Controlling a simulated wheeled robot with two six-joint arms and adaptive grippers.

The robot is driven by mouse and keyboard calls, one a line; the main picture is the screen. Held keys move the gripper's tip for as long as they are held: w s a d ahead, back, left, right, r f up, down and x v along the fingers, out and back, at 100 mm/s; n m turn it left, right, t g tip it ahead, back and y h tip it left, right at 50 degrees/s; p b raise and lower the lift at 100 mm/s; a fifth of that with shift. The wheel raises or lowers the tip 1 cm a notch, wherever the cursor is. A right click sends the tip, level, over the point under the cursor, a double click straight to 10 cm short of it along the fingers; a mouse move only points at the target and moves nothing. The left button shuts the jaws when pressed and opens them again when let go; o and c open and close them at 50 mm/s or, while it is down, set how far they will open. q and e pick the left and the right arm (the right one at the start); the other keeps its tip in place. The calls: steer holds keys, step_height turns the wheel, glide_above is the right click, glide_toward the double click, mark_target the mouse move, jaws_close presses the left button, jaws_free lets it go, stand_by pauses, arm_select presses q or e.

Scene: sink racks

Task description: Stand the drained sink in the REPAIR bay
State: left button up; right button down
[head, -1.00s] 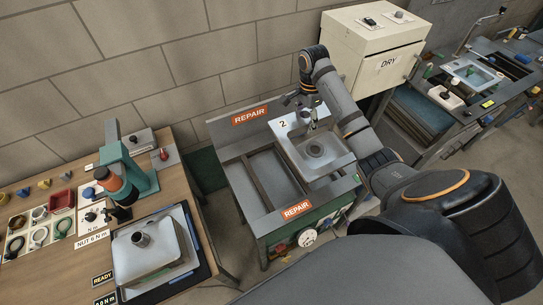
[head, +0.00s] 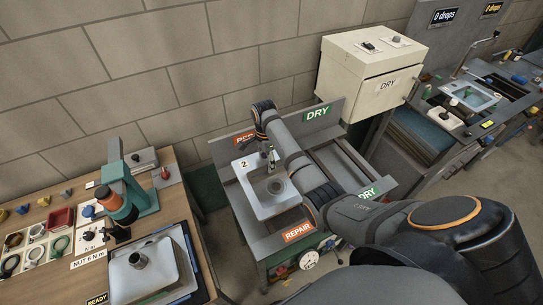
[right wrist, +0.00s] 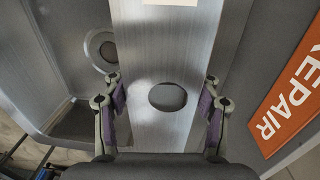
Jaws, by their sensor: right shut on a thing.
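The pale sink (head: 265,210), tagged 2, is over the REPAIR bay (head: 250,251) of the rack, with its basin and drain hole showing. My right gripper (head: 270,158) is shut on the sink's faucet-side edge. In the right wrist view, its fingers (right wrist: 164,100) sit on both sides of the metal deck (right wrist: 166,55), which has a round hole. The basin drain is left of them. The orange REPAIR sign (right wrist: 293,100) is at the right. I cannot tell whether the sink touches the bay. My left gripper is not in view.
The DRY bay (head: 345,165) is right of the sink, partly behind my right arm. A cream DRY cabinet (head: 370,75) stands behind it. At left is a wooden bench with a teal tool (head: 125,185) and another sink (head: 150,275). A wet bench (head: 470,100) is at far right.

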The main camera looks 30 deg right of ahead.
steer(key=shift+w+a+f, duration=0.15)
steer(key=shift+a+f, duration=0.1)
steer(key=shift+a, duration=0.05)
steer(key=shift+f, duration=1.55)
steer(key=shift+c, duration=1.8)
jaws_free()
step_height(320, 180, up, 12)
steer(key=shift+w+r+b, duration=0.1)
steer(key=shift+w+b, duration=0.05)
steer(key=shift+b, duration=0.25)
steer(key=shift+f, duration=0.2)
